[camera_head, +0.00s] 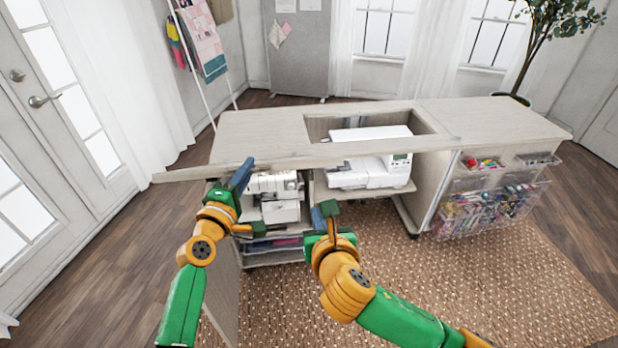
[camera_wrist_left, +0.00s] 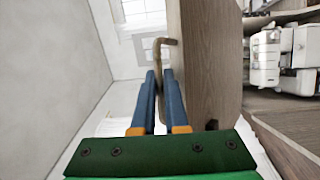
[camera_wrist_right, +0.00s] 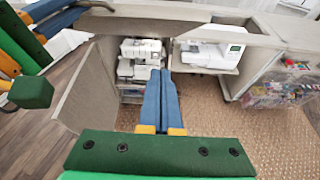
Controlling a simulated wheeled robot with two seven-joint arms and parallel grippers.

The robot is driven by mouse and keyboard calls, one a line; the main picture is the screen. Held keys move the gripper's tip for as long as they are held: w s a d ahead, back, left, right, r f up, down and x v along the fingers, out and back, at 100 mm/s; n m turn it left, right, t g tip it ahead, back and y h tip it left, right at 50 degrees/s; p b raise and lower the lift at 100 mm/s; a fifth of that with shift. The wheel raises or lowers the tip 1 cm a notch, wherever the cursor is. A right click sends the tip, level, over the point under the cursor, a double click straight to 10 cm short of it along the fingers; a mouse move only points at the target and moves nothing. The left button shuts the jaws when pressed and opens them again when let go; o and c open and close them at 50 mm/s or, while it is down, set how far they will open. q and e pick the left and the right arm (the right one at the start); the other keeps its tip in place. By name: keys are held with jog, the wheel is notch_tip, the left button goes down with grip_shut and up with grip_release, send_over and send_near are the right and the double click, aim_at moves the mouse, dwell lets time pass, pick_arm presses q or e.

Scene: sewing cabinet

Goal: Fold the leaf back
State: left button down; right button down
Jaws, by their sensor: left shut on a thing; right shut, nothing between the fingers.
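The leaf (camera_head: 300,160) shows in the head view as a long pale wooden board, nearly edge-on, along the front of the cabinet top (camera_head: 265,125). In the left wrist view a wooden panel, apparently the leaf (camera_wrist_left: 207,60), stands beside the fingers. My right gripper (camera_head: 324,206) is shut and empty, below the leaf and in front of the open cabinet.
A white sewing machine (camera_head: 365,170) sits in the cabinet opening, with a serger (camera_head: 275,190) left of it. An upright wooden panel (camera_wrist_right: 88,90) stands left of the right gripper. Clear bins (camera_head: 490,205) hang on the right side. The woven rug (camera_head: 470,290) in front is clear.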

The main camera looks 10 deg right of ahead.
pick_arm(q)
jog(key=shift+r, duration=0.1)
pick_arm(e)
jog(key=w, duration=1.1)
jog(key=shift+w, duration=0.25)
